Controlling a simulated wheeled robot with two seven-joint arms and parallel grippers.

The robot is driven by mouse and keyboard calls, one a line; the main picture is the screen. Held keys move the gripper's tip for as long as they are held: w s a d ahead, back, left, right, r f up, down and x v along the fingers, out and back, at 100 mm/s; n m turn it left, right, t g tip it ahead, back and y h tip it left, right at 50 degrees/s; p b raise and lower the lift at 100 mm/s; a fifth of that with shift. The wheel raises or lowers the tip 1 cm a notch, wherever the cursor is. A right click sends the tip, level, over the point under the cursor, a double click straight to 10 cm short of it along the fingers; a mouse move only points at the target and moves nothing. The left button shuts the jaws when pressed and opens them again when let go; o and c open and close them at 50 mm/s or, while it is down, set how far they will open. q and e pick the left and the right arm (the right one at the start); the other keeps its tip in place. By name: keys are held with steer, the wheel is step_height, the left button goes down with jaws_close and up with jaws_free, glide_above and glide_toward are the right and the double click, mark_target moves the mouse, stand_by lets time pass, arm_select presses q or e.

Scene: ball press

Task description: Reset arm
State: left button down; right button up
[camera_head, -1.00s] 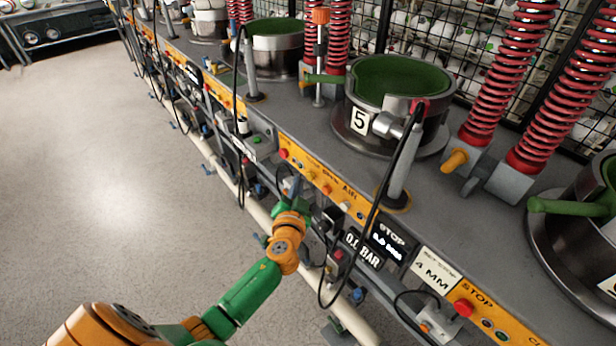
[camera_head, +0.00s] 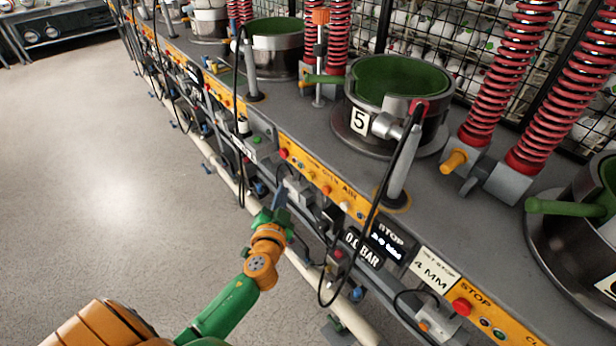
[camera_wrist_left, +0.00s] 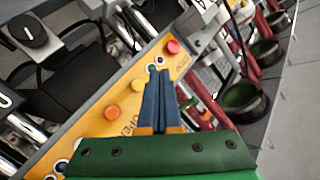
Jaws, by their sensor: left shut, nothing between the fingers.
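My left gripper (camera_head: 281,196) is in front of the long machine's yellow control panel (camera_head: 325,184), at the panel's lower edge in the head view. Its green and orange arm comes in from the lower left. In the left wrist view the two blue fingers (camera_wrist_left: 160,76) are together with nothing between them. They point toward the panel and cover part of it, near a red button (camera_wrist_left: 172,47). I cannot tell whether the fingertips touch the panel. My right gripper is not in view.
The press numbered 5 (camera_head: 358,121) with its green lining stands behind the panel. Red springs (camera_head: 497,80) rise beside it. A black cable (camera_head: 372,205) hangs over the machine's front, right of the gripper. A pale pipe (camera_head: 312,276) runs low along the front. The floor (camera_head: 110,180) at left is clear.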

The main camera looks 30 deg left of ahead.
arm_select(q)
steer(key=s+d+f+g+h, duration=0.15)
steer(key=s+f, duration=0.25)
steer(key=f, duration=0.4)
steer(key=s+d+f+g+h, duration=0.1)
steer(key=s+d+f+g, duration=0.15)
steer(key=s+f, duration=0.4)
steer(key=s+d+f+g+h, duration=0.1)
steer(key=s+f+g+h, duration=0.15)
steer(key=f, duration=0.75)
steer(key=s+d+f+g, duration=0.1)
steer(key=s+f+g, duration=0.1)
steer(key=s, duration=0.6)
steer(key=s+d+f+g+h, duration=0.1)
steer(key=s+d+f+g, duration=0.1)
steer(key=s+f, duration=0.3)
steer(key=s+d+f+g, duration=0.2)
steer(key=s+f+g, duration=0.1)
steer(key=s, duration=0.8)
steer(key=shift+f, duration=0.55)
steer(key=shift+d+g, duration=0.15)
steer(key=shift+g, duration=0.1)
